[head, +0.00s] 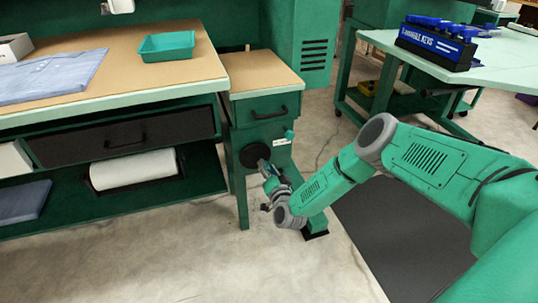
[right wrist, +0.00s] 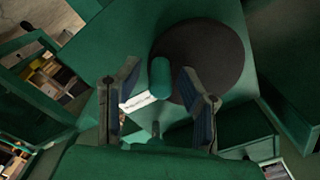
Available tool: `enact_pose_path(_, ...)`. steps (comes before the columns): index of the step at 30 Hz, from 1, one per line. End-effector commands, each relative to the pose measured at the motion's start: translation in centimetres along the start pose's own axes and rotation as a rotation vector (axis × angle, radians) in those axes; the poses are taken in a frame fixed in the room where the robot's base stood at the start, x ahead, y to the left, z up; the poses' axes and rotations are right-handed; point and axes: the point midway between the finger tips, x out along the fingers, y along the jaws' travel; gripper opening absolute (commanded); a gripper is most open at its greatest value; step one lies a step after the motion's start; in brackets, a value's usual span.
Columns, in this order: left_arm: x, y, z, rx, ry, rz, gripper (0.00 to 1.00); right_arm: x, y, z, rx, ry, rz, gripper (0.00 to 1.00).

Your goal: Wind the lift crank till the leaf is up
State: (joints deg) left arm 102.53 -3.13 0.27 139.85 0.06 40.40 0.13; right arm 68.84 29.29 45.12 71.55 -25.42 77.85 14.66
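The crank shows as a dark round disc (head: 255,155) on the green front below a short wood-topped section (head: 262,72), which may be the leaf. That top looks a little lower than the main bench top. In the right wrist view, the green crank handle (right wrist: 160,76) sticks out in front of the dark disc (right wrist: 205,58). My right gripper (right wrist: 162,100) is open, its two fingers on either side of the handle with gaps visible. My left gripper is not in view.
A white label (head: 281,142) is beside the disc. The main bench (head: 110,90) holds a teal tray (head: 167,46) and a folded blue cloth (head: 50,77).

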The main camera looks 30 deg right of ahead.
Motion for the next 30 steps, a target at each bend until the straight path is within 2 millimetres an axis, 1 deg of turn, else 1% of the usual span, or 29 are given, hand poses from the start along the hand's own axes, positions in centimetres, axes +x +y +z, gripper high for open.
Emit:
enact_pose_path(1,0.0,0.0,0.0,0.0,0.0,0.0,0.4,0.0,0.0,0.0,0.0,0.0,0.0,0.13)
enact_pose_path(2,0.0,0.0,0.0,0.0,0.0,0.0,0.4,0.0,0.0,0.0,0.0,0.0,0.0,0.03)
enact_pose_path(3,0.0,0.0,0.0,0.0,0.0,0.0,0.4,0.0,0.0,0.0,0.0,0.0,0.0,0.0)
enact_pose_path(11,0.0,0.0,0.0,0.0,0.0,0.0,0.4,0.0,0.0,0.0,0.0,0.001,0.0,0.0)
enact_pose_path(14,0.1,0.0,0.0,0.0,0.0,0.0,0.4,0.0,-0.1,0.3,0.0,0.0,-0.001,0.0)
enact_pose_path(17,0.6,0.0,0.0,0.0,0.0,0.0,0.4,0.0,-0.7,1.2,0.001,-0.002,-0.002,0.0)
enact_pose_path(19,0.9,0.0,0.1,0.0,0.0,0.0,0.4,0.0,-1.3,2.2,0.001,-0.005,-0.005,0.0)
enact_pose_path(22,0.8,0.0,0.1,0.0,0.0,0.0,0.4,-0.1,-2.3,3.5,0.001,-0.008,-0.008,0.0)
enact_pose_path(25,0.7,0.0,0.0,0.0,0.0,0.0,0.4,-0.1,-2.9,3.9,0.0,-0.006,-0.009,0.0)
enact_pose_path(30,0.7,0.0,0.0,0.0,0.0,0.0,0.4,-0.1,-3.1,3.9,0.0,-0.004,-0.012,0.0)
